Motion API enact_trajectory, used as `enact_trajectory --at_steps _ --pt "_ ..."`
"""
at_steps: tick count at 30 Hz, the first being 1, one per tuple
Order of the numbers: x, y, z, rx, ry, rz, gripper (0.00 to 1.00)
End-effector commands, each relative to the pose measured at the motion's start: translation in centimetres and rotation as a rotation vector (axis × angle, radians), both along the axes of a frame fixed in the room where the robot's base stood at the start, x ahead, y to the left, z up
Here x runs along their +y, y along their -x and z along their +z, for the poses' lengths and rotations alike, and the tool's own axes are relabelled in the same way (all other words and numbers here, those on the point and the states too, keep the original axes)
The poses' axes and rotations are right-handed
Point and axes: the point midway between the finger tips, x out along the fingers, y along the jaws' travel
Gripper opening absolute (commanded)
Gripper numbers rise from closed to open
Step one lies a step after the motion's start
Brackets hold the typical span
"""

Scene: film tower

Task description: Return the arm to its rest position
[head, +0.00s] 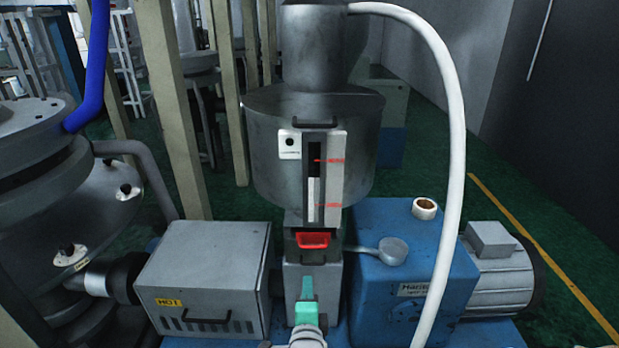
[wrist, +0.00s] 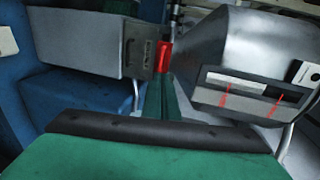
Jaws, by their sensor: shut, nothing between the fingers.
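My gripper (head: 306,288) shows low in the middle of the head view as a teal-green shape in front of the grey block under the hopper. Its fingers are together with nothing between them. It appears just below the red slide piece (head: 313,241), but I cannot tell the gap in depth. In the wrist view my green fingers (wrist: 160,98) lie close together beyond a black bar, and the red piece (wrist: 164,56) is past their tips. Most of my arm is out of view.
The steel hopper (head: 262,140) with its level window stands above. A box marked HOT (head: 205,270) is at left. At right are a blue housing (head: 375,305) with a scoop (head: 391,250) and a roll (head: 424,208), a white hose (head: 455,150) and a motor (head: 505,285).

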Motion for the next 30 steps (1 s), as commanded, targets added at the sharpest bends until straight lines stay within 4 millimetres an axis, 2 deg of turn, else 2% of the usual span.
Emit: enact_trajectory --at_steps 5,12,18,24,30 --pt "-0.3 2.3 -2.8 0.010 0.092 0.017 0.00" --pt "-0.6 8.7 -8.2 0.018 0.344 0.072 0.00" --pt "-0.8 14.7 -11.5 0.023 0.556 0.119 0.00" --pt "-0.9 20.9 -13.6 0.027 0.764 0.168 0.00" --pt "-0.9 27.3 -14.6 0.028 0.969 0.216 0.00"
